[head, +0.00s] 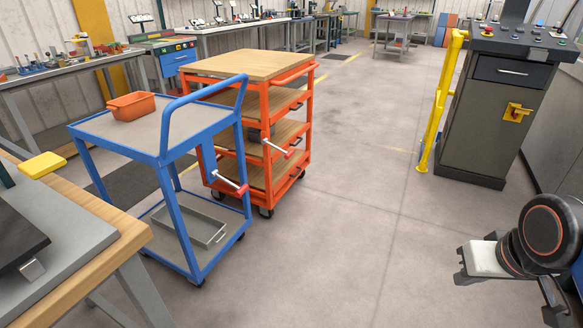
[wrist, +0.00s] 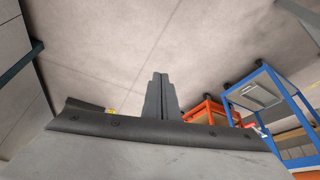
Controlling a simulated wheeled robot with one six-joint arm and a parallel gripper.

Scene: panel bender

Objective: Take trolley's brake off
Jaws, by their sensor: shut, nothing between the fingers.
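A blue trolley (head: 166,158) with a grey top stands at the left of the head view. A lever with a red grip (head: 242,189) sticks out from its right side. Behind it stands an orange trolley (head: 262,98) with wooden shelves. It has a similar red-tipped lever (head: 289,154). In the wrist view the blue trolley (wrist: 270,72) and orange trolley (wrist: 208,108) show at the right, tilted. My gripper (wrist: 158,82) has its fingers together, empty, apart from both trolleys. My arm is at the lower right of the head view. I cannot tell which trolley is meant.
An orange bin (head: 131,106) sits on the blue trolley's top, and a grey tray (head: 190,226) on its lower shelf. A wooden-edged bench (head: 92,252) is at the near left. A control cabinet (head: 478,128) with a yellow rail (head: 441,100) stands at right. The middle floor is clear.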

